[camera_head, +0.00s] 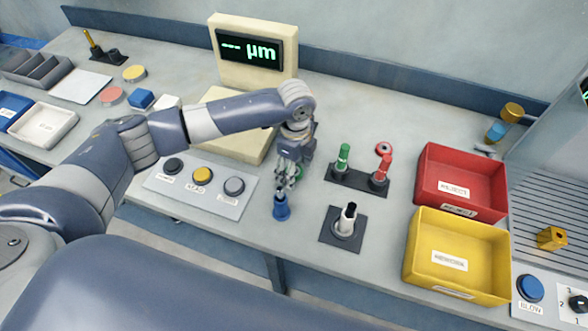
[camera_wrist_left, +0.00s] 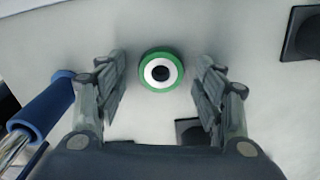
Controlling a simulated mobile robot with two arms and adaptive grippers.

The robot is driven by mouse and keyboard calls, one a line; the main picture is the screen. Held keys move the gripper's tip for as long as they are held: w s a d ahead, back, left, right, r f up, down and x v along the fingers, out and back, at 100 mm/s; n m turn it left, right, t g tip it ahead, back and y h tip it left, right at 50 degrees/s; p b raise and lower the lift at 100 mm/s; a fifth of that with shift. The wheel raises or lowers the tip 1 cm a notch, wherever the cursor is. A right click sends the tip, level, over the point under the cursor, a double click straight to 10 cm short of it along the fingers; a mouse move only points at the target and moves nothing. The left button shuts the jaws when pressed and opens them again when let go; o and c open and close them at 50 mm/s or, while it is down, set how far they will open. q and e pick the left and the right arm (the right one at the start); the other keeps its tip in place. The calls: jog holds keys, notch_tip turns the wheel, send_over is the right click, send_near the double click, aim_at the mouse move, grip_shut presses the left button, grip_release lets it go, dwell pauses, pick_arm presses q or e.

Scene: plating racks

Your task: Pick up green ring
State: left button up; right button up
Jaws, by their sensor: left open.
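The green ring (camera_wrist_left: 143,83) lies flat on the light bench in the left wrist view, with a white inner face and a dark centre hole. My left gripper (camera_wrist_left: 160,60) is open, its fingers to either side of the ring and apart from it in the picture. The height of the fingertips above the bench is hard to tell. In the head view the left gripper (camera_head: 285,178) points down at the bench, and the ring is hidden there by the gripper. My right gripper is not in view.
A blue-handled gauge (camera_head: 281,207) stands close to the gripper and also shows in the wrist view (camera_wrist_left: 48,103). Green (camera_head: 343,156) and red (camera_head: 382,170) gauges, a red ring (camera_head: 384,148), and a black-based post (camera_head: 348,221) are to the right. Red (camera_head: 460,170) and yellow (camera_head: 455,240) bins stand farther right.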

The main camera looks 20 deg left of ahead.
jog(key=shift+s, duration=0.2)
pick_arm(q)
jog(key=c, duration=1)
jog(key=shift+c, duration=0.2)
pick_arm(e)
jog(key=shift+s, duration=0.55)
